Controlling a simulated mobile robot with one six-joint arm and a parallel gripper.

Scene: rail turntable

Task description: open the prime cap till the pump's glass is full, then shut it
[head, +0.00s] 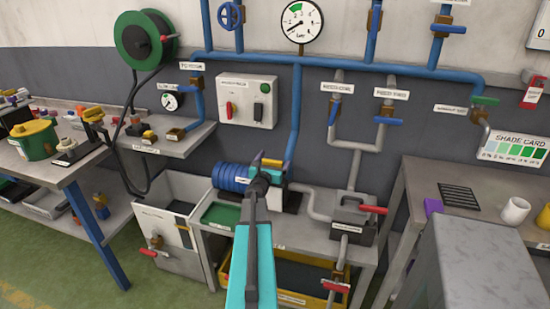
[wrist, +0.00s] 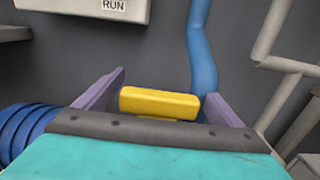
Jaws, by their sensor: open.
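A yellow bar (wrist: 160,103), probably the prime cap's handle, lies between the two purple fingers of my gripper (wrist: 165,86) in the wrist view. The fingers stand open at its two ends; a narrow gap shows at the left, and I cannot tell if the right one touches. In the head view my gripper (head: 265,162) is over the pump, at the right end of its blue ribbed motor (head: 230,177). The bar shows there as a small orange-yellow strip (head: 272,162). My arm hides much of the pump. I cannot make out its glass or the level in it.
A blue pipe (head: 296,110) rises just behind the pump. A switch box (head: 247,101) hangs on the wall above. A grey box with a red lever (head: 350,217) stands right of the pump. A grey block (head: 485,255) fills the near right. Green floor is free at left.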

